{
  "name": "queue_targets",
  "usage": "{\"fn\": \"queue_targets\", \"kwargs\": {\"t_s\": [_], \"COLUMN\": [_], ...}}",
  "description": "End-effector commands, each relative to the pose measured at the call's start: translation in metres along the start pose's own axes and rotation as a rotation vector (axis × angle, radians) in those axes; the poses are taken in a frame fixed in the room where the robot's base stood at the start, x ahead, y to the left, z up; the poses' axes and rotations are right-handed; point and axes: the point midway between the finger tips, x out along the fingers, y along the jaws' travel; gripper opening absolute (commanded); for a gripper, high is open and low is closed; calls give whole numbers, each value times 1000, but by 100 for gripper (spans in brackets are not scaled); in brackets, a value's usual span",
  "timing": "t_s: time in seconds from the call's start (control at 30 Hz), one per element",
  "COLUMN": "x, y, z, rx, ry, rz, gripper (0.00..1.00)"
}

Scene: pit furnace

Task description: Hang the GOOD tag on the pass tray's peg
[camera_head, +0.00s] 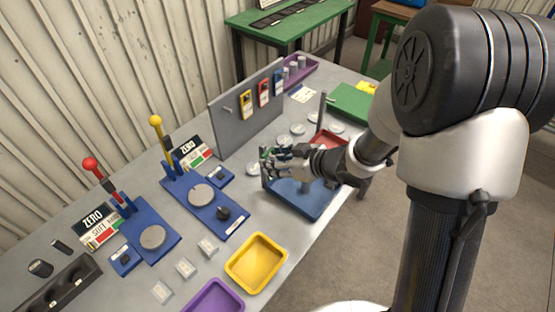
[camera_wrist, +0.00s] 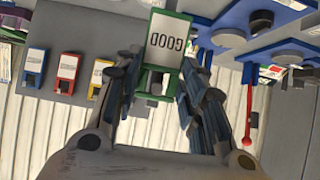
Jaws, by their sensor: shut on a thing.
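The GOOD tag (camera_wrist: 166,42) is green with a white label and reads upside down in the wrist view. My gripper (camera_wrist: 163,62) is shut on it, with fingers on both sides of the tag. In the head view my gripper (camera_head: 276,156) is over the back left of the blue tray (camera_head: 311,211), and a bit of the green tag (camera_head: 266,155) shows at the fingertips. A thin grey post (camera_head: 263,175) stands at that tray's back left corner, just below the tag. I cannot tell whether tag and post touch. No label shows which tray is the pass tray.
A grey board (camera_head: 232,127) holds yellow, red and blue tags and one bare peg. A red tray (camera_head: 328,140) with a tall post (camera_head: 321,108) is behind my gripper. Two blue gauge stands, with red and yellow knobs, are left. A yellow tray (camera_head: 257,263) is in front.

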Motion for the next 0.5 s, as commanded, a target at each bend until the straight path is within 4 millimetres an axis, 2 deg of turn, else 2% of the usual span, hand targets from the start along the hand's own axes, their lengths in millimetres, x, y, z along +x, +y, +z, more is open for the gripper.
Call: {"fn": "queue_targets", "kwargs": {"t_s": [0.37,0.4,0.5], "x": [0,0,0], "y": [0,0,0], "z": [0,0,0], "rx": [0,0,0], "ry": [0,0,0], "rz": [0,0,0], "gripper": [21,40,46]}}
